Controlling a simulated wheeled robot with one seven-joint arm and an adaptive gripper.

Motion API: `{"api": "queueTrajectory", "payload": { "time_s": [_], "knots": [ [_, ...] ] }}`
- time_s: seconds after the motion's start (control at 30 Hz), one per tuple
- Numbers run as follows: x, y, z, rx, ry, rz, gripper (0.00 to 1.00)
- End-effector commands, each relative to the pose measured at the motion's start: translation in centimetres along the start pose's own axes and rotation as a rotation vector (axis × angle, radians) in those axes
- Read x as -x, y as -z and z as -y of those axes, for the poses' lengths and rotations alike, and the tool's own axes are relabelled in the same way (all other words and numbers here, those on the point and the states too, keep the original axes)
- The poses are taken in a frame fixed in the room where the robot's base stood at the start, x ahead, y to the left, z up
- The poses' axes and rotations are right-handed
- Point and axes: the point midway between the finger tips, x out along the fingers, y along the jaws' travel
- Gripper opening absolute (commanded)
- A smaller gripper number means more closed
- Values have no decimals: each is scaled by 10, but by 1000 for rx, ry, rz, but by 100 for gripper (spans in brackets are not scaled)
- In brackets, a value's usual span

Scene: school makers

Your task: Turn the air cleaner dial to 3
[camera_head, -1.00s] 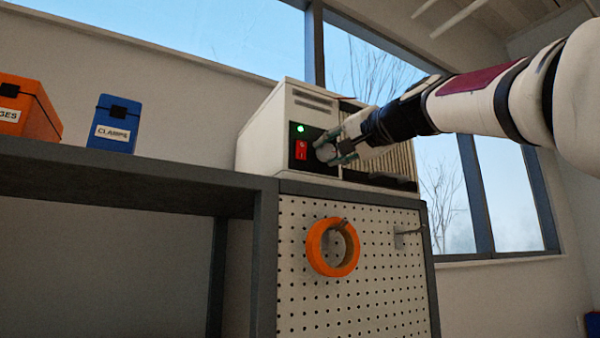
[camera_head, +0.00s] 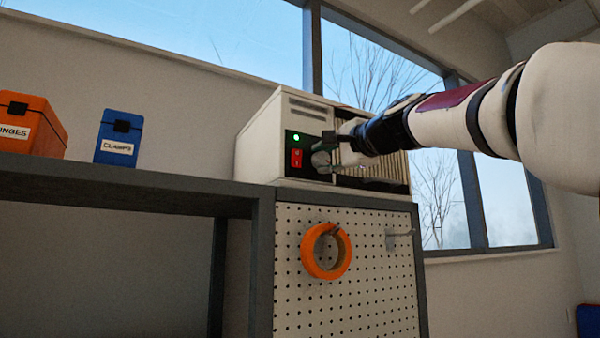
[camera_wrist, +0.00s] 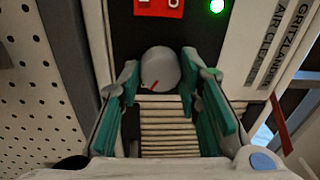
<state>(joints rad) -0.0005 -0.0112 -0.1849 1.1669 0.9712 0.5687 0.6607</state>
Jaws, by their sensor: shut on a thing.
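The air cleaner (camera_head: 262,137) is a cream box on top of the pegboard cabinet. Its dark panel carries a lit green light and a red switch (camera_head: 296,157); both also show at the top of the wrist view. The dial (camera_wrist: 160,70) is a round grey knob with a red pointer mark, in the wrist view just below the red switch. My gripper (camera_wrist: 160,82) has its green-padded fingers on either side of the dial, shut on it. In the head view my gripper (camera_head: 322,155) reaches in from the right and mostly hides the dial. The dial's numbers are not visible.
An orange tape ring (camera_head: 326,250) hangs on the pegboard (camera_head: 300,300) below the air cleaner. A blue clamps box (camera_head: 117,140) and an orange box (camera_head: 30,125) stand on the shelf at left. Windows are behind.

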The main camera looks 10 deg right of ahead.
Motion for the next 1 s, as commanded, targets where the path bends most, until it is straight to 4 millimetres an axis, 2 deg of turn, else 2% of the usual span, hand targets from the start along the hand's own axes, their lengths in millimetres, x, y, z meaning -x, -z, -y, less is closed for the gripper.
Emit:
{"api": "queueTrajectory", "payload": {
  "time_s": [0.33, 0.37, 0.43, 0.77, 0.87, 1.0],
  "knots": [
    [-1, 0, -2, -3, -4, 0, 4],
    [-1, 1, -2, -3, -4, 0, 36],
    [-1, 0, -2, -3, -3, 0, 52],
    [1, 0, 0, -2, -1, 0, 52],
    [8, 0, 0, -1, -1, -1, 52],
    [29, 0, 1, -3, 1, -1, 52]
  ]
}}
